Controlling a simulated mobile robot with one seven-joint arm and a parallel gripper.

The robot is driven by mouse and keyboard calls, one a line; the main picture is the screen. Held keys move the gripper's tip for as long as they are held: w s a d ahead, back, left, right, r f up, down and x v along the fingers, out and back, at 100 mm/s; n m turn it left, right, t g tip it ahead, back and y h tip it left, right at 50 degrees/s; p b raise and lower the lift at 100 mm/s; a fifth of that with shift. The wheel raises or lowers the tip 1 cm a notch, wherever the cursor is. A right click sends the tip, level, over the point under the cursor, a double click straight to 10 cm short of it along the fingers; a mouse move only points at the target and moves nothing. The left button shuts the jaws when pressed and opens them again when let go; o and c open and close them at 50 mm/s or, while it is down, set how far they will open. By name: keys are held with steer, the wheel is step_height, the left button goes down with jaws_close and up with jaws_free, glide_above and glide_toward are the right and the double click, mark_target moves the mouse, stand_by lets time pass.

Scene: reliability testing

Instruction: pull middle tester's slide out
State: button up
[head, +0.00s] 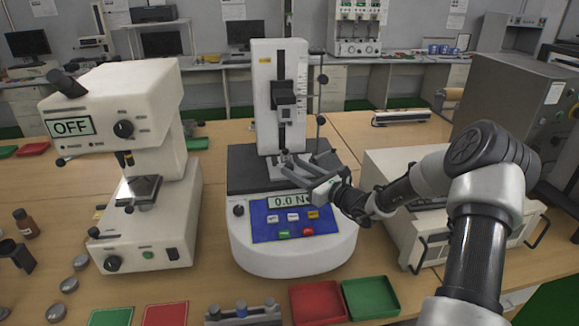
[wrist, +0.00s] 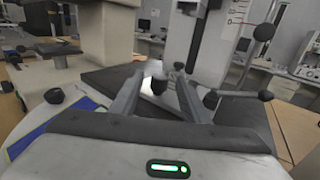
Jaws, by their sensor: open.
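The middle tester (head: 290,258) is a white machine with a blue button panel, a display reading about 0.0 N and a tall column (head: 266,75). A black carriage (head: 284,92) sits on the column. A small metal slide or fixture (head: 277,172) lies on the dark deck at the column's foot, partly hidden by my fingers. My gripper (head: 292,162) is over that deck, reaching in from the right. In the wrist view my gripper (wrist: 160,76) is open, with pale metal and a dark knob (wrist: 211,99) between or just beyond its fingers. I cannot tell whether they touch.
A white tester (head: 145,225) marked OFF stands at the left. A large grey box and a pale unit (head: 400,235) with handles stand at the right. Red and green trays (head: 372,298) line the front edge. A thin rod with knobs (head: 321,98) rises beside the column.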

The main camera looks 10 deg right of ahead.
mark_target(292, 167)
steer(key=shift+x, duration=1.8)
jaws_close()
